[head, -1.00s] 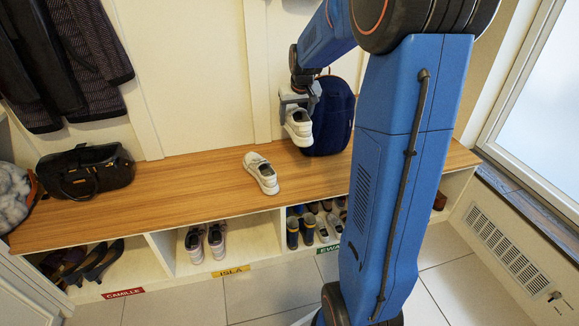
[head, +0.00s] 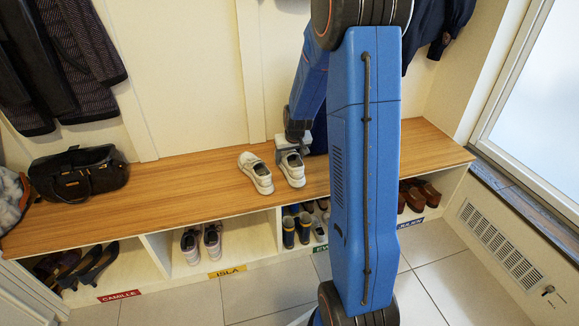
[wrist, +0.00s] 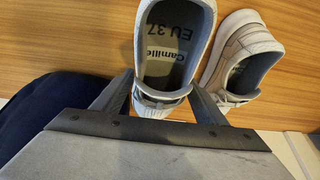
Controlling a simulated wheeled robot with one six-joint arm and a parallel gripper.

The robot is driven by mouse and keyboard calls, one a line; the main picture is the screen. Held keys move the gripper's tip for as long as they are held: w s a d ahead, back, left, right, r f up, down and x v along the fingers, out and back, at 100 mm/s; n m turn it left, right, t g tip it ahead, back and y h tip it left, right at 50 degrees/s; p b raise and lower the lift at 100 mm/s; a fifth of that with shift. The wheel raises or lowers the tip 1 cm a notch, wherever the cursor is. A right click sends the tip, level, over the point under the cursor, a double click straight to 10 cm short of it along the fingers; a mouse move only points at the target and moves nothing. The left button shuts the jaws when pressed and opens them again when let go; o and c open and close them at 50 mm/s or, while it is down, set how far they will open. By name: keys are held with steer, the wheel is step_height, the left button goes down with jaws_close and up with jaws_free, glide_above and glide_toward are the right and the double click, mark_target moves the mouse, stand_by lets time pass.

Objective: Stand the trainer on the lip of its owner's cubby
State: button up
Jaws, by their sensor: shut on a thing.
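The cubby with the red CAMILLE label (head: 120,295) is at the lower left, with dark heeled shoes (head: 90,266) inside.
The wooden bench top (head: 190,190) is clear between the trainers and a black bag (head: 78,173). The ISLA label (head: 228,272) marks a cubby with sneakers (head: 202,242).

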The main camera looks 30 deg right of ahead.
steer(key=shift+f, duration=2.1)
steer(key=shift+f, duration=0.1)
steer(key=o, duration=1.4)
